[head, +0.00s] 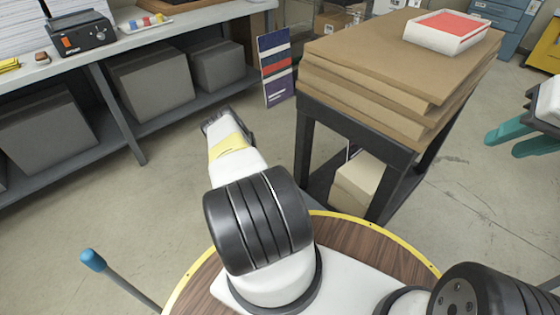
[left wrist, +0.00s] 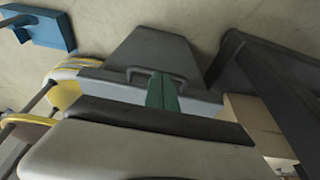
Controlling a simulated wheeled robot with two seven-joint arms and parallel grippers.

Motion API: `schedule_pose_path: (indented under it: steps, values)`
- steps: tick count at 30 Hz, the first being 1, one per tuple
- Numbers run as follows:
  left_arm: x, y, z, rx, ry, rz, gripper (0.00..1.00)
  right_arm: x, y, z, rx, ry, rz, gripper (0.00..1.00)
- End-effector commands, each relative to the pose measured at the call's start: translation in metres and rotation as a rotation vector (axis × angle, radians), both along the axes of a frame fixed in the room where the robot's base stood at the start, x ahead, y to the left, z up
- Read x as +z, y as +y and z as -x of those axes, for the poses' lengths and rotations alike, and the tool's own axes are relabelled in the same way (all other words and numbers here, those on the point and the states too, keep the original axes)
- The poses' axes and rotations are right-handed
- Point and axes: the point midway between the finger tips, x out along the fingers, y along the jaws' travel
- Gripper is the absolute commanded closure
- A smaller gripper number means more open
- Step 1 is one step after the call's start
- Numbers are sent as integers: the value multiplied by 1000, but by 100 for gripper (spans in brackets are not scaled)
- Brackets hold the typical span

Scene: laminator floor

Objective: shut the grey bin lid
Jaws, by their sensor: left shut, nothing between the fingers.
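In the left wrist view a dark grey tapered panel (left wrist: 150,48) with a looped handle (left wrist: 140,72) appears to be the grey bin lid. A paler grey strip lies below it; I cannot tell how far the lid is open. My left gripper's green fingers (left wrist: 165,92) are together and empty. They overlap the handle and strip in the picture, but contact is unclear. In the head view my left arm reaches forward at the middle and its fingertips are hidden. I cannot make out the bin there. My right gripper (head: 516,139) has teal fingers apart and empty at the right edge.
A black-framed cart (head: 311,140) carries stacked brown boards (head: 385,52) and a white tray with a red top (head: 458,18). A tan box (head: 362,182) sits below. A grey bench (head: 92,55) stands left, with grey boxes underneath. Open floor lies left of my arm.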

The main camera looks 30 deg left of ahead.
Motion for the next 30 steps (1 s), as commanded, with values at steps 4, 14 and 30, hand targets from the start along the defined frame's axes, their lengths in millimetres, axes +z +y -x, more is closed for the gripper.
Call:
schedule_pose_path:
  steps: [4, 14, 30]
  values:
    - [0, 0, 0, 0, 0, 0, 100, 0, 0, 0, 0, 0, 0, 67]
    - [15, 5, -2, -1, -2, -1, 100, 0, 0, 0, 0, 0, 0, 67]
    - [74, 23, -8, 0, 0, 0, 100, 0, 0, 0, 0, 0, 0, 67]
